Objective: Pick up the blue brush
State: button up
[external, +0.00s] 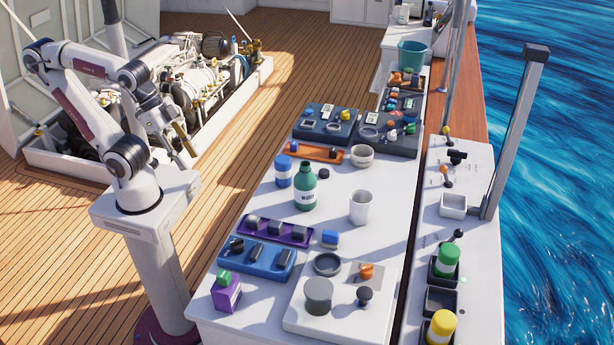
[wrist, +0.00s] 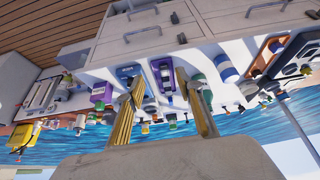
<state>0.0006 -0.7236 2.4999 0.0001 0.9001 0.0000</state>
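A small blue block with a paler underside, which looks like the blue brush (external: 330,238), lies on the white table right of the purple tray in the external view. I cannot make it out for certain in the wrist view. My gripper (external: 186,143) hangs in the air left of the table, well away from the brush. In the wrist view my gripper (wrist: 162,100) shows two yellowish fingers spread apart with nothing held between them.
Around the brush are a purple tray (external: 250,227), a blue tray (external: 255,268), a green bottle (external: 305,190), a white cup (external: 360,207) and a dark ring (external: 327,264). The open engine hatch (external: 50,155) lies behind my arm. Deck between hatch and table is clear.

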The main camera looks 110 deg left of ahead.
aim_at(331, 233)
jog(key=shift+g, duration=0.9)
jog(key=w+f, duration=0.4)
jog(key=w, duration=0.6)
jog(key=w+f, duration=0.5)
jog(key=w, duration=0.6)
jog(key=w+f, duration=0.5)
jog(key=w, duration=0.5)
jog(key=shift+w+d+f, duration=0.15)
jog(key=shift+w+d, duration=0.05)
jog(key=shift+d, duration=0.05)
jog(key=shift+t, duration=0.4)
jog(key=w, duration=0.4)
jog(key=shift+w, duration=0.1)
jog(key=shift+t, duration=0.8)
jog(key=w+r, duration=0.1)
jog(key=w, duration=0.1)
jog(key=w+r, duration=0.1)
jog(key=w, duration=0.1)
jog(key=shift+r, duration=0.4)
jog(key=shift+x, duration=1.25)
jog(key=shift+f, duration=0.15)
jog(key=shift+x, duration=2.5)
